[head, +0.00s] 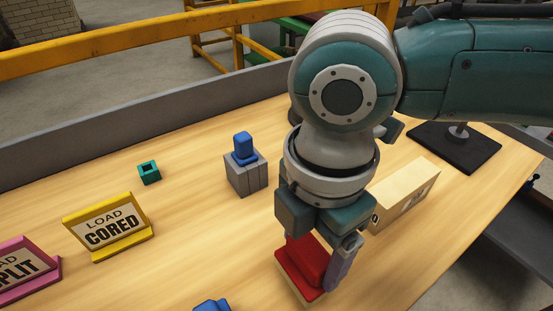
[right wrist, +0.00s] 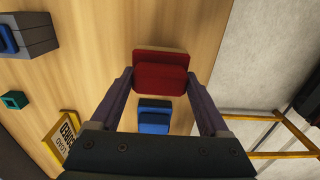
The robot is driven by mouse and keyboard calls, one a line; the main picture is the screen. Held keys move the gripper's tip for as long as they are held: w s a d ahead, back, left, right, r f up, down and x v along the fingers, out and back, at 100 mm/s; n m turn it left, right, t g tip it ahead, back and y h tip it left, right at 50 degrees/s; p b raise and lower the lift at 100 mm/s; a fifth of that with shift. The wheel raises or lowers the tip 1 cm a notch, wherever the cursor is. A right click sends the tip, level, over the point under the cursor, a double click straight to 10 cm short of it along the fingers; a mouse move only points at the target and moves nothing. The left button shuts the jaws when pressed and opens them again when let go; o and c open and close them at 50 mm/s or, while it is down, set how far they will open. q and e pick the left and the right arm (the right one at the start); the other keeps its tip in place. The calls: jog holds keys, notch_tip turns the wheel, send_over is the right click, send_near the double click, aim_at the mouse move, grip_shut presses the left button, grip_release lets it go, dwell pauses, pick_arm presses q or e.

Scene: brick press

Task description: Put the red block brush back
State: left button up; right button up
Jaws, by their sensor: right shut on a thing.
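The red block brush (head: 302,266) has a red top and a pale tan layer along its underside. It also shows in the right wrist view (right wrist: 160,76), between the two fingers. My right gripper (head: 318,240) points down and is shut on the brush's red part, one finger on each side. I cannot tell whether the brush's underside touches the table or hangs just above it. My left gripper is in neither view.
A grey block with a blue piece on top (head: 245,168) stands left of the gripper. Another blue piece (head: 212,305) lies near the bottom edge. A teal hollow cube (head: 149,172), a yellow "LOAD CORED" sign (head: 108,228) and a wooden box (head: 405,195) stand on the table.

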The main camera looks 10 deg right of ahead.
aim_at(308, 266)
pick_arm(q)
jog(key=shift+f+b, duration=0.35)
pick_arm(e)
notch_tip(308, 266, down, 3)
jog(key=shift+f, duration=0.2)
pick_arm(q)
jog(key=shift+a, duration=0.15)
pick_arm(e)
jog(key=shift+f, duration=0.45)
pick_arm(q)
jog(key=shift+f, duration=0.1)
pick_arm(e)
jog(key=shift+f, duration=0.1)
jog(key=o, duration=1.2)
jog(key=shift+c, duration=0.2)
